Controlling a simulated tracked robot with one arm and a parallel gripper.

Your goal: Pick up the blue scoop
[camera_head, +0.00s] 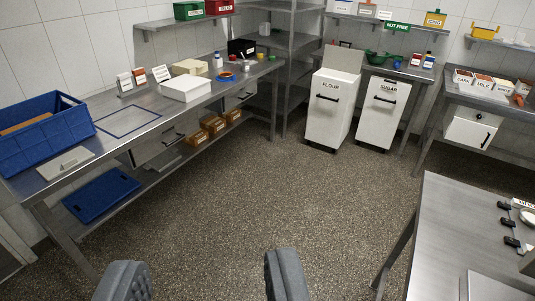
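I cannot make out a blue scoop for certain in this view. My gripper (206,265) shows at the bottom edge as two grey fingers set wide apart. It is open, with only speckled floor between the fingers, and it is far from the tables.
A steel bench (62,185) on the left bears a blue crate (45,142) and a white box (186,88). The flour bin (329,112) and sugar bin (381,118) stand at the back. A steel table (440,235) is at near right. The middle floor is clear.

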